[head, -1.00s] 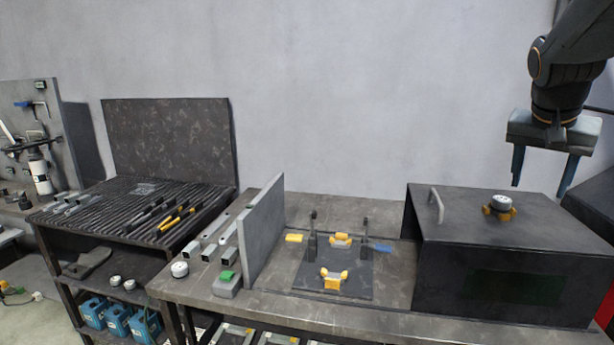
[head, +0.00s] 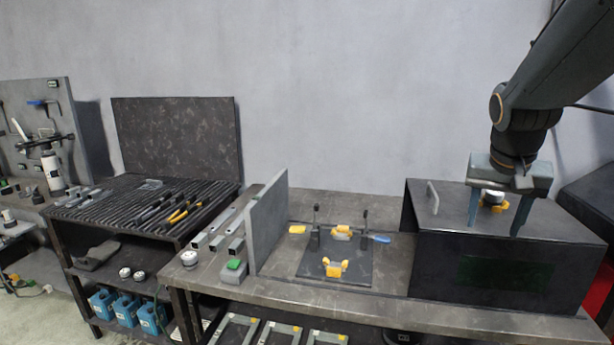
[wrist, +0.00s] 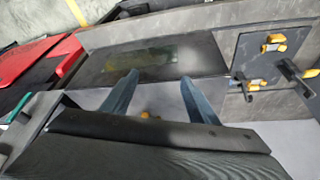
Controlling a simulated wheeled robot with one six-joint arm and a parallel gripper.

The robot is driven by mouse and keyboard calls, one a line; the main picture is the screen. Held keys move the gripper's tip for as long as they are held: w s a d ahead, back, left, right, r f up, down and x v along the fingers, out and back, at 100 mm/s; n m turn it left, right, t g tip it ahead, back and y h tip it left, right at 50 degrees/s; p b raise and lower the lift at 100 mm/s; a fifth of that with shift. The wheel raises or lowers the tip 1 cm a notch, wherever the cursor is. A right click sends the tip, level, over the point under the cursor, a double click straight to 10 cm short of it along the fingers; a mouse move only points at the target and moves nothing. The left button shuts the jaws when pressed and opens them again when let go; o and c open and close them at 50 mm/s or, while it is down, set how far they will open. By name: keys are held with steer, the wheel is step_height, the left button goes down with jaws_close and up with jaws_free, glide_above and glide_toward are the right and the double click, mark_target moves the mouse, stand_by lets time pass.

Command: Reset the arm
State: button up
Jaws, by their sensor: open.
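My gripper (head: 495,228) is open, with its two blue-grey fingers pointing down at the top of the black box (head: 440,272) at the right of the bench. In the head view a white round knob on a yellow base (head: 493,199) shows on the box top, partly behind the gripper. I cannot tell whether the fingers touch the box.
Left of the box, a dark fixture plate (head: 320,272) carries yellow blocks and upright clamps. A grey upright panel (head: 266,222) stands beside it. A slatted table (head: 110,203) with tools is farther left. A grey handle (head: 433,197) rises from the box's left side.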

steer(key=s+a+f+n+g+y, duration=0.1)
steer(key=s+a+f+n, duration=0.2)
steer(key=s+a+f, duration=0.2)
steer(key=s+a+f+n+g+y, duration=0.1)
steer(key=s+a+f+n, duration=0.2)
steer(key=a+f, duration=0.9)
steer(key=s+a, duration=0.1)
steer(key=s, duration=0.2)
steer(key=shift+s+a+n+y, duration=0.25)
steer(key=shift+a+n+y, duration=0.05)
steer(key=shift+y, duration=0.1)
steer(key=shift+c, duration=0.4)
